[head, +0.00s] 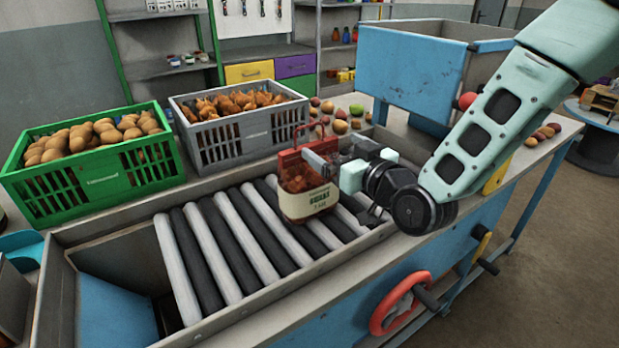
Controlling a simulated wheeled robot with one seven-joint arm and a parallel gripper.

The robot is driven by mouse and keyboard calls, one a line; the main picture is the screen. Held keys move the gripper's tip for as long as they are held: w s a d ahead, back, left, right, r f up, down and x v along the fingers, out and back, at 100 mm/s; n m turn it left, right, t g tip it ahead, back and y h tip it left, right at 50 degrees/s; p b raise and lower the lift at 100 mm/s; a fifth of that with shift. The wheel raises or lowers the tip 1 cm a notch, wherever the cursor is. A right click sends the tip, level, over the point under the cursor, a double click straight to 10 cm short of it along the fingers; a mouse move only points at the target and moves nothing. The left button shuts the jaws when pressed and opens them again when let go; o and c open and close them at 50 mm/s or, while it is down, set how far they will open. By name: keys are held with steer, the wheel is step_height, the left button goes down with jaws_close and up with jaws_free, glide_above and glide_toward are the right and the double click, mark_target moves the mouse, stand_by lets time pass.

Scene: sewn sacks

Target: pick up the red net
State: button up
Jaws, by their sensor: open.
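The red net (299,176) stands upright on the roller conveyor, right of its middle. It has a pale label band low on its front and a thin red handle loop on top. My gripper (318,163) comes in from the right and is at the net's upper right side. The jaws are open. Part of the net and the fingertips overlap in the picture, so I cannot tell whether they touch.
The roller conveyor (232,240) has bare rollers left of the net. A green crate (95,178) of potatoes and a grey crate (245,135) of orange-brown produce stand behind it. Loose fruit (341,126) lies behind my gripper. A blue hopper (410,70) stands at the back right.

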mark_target(305, 126)
steer(key=p+x, duration=0.1)
steer(key=x, duration=0.5)
steer(key=shift+p, duration=0.35)
steer(key=p+x, duration=0.2)
steer(key=x, duration=0.2)
steer(key=shift+a+r+p, duration=0.2)
steer(key=shift+r+p, duration=0.1)
steer(key=shift+p, duration=0.1)
steer(key=shift+w+a+f, duration=0.15)
steer(key=shift+w+a, duration=0.2)
steer(key=shift+w, duration=0.1)
steer(key=c, duration=2.1)
steer(key=shift+c, duration=0.2)
